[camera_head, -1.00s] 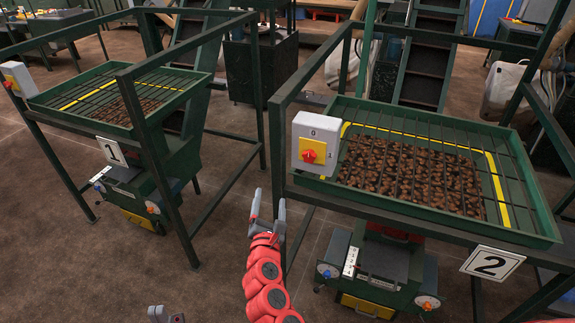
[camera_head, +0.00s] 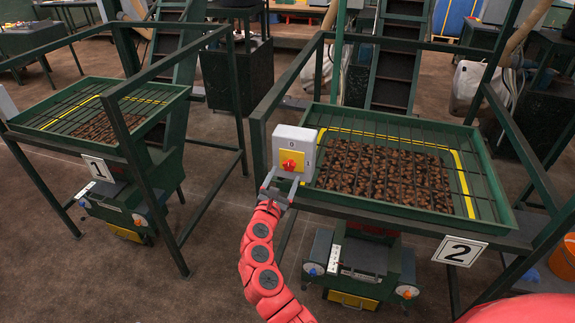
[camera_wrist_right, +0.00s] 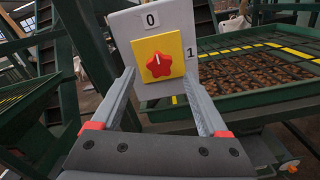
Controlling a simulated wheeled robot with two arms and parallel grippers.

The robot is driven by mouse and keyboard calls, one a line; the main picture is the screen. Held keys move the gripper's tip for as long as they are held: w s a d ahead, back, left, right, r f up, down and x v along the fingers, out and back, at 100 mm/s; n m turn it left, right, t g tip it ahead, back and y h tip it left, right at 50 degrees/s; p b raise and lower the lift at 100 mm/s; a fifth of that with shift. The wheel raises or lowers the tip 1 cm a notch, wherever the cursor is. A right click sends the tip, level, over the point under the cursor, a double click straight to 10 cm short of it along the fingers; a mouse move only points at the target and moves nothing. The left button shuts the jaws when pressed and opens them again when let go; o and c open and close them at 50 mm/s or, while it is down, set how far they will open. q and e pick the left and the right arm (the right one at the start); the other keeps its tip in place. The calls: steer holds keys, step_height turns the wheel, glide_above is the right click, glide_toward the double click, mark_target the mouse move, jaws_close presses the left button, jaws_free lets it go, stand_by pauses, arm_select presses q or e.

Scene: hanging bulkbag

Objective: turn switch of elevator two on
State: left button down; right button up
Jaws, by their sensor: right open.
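The switch of elevator two is a grey-white box (camera_head: 289,141) with a yellow plate and a red star-shaped knob (camera_head: 291,163). It is mounted at the left corner of the tray frame marked 2 (camera_head: 459,251). In the right wrist view the knob (camera_wrist_right: 159,65) has a white mark pointing up toward the 0; a 1 is on the right. My right gripper (camera_head: 281,180) is open, just in front of and below the knob. In the wrist view its fingers (camera_wrist_right: 158,78) flank the yellow plate, with the knob between them, apparently not touched. My left gripper is out of view.
Elevator two's green tray (camera_head: 490,185) with brown lumps under a grid lies right of the switch. Its dark green rails (camera_head: 258,150) stand close to the left of the box. Elevator one (camera_head: 99,168) is farther left, with bare floor between.

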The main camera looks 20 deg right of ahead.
mark_target(288, 168)
steer(key=shift+x, duration=2.25)
jaws_close()
